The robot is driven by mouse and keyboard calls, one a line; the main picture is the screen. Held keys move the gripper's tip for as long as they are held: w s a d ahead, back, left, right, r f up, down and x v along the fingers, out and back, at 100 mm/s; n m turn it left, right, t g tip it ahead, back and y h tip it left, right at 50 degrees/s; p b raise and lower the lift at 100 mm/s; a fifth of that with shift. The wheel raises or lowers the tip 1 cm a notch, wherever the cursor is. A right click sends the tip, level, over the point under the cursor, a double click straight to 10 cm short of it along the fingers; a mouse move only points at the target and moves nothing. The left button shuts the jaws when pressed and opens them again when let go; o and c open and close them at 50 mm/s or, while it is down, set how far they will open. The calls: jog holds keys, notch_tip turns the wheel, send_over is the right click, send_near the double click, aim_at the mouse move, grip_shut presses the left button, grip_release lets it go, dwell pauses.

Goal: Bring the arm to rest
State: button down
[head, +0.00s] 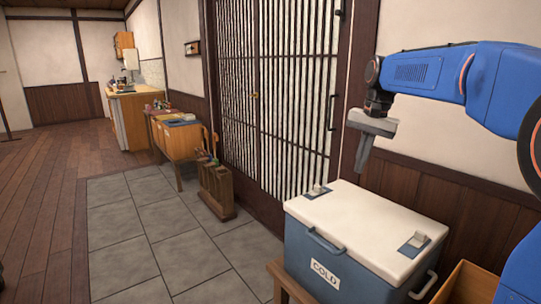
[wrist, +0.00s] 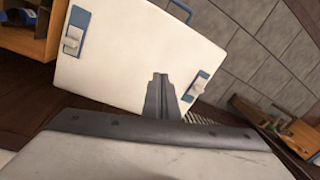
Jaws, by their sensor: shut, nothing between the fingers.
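My blue arm reaches in from the right in the head view. My gripper (head: 362,165) is shut and empty, pointing down above the back left part of a cold box (head: 330,262). The box is blue with a white lid, and the lid is closed. A label on its front reads COLD. In the wrist view my gripper (wrist: 158,80) shows with its fingers together, in front of the white lid (wrist: 120,45). There is a gap between the fingertips and the lid in the head view.
The box stands on a wooden stand (head: 290,284), with an open wooden crate (head: 466,284) to its right. A slatted door (head: 275,90) and wall are close behind my gripper. The tiled floor (head: 150,230) is clear.

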jog(key=s+d+f+n+t, duration=0.1)
jog(key=s+f+n, duration=0.1)
jog(key=s+f, duration=0.4)
jog(key=s+f+n+t+h, duration=0.1)
jog(key=s+f, duration=0.5)
jog(key=s, duration=1)
jog(key=s+d+f+n+t, duration=0.1)
jog(key=s+f+n+t, duration=0.1)
jog(key=s+f, duration=0.5)
jog(key=s+n, duration=0.1)
jog(key=s, duration=0.4)
jog(key=shift+d+n, duration=0.35)
jog(key=shift+n, duration=0.05)
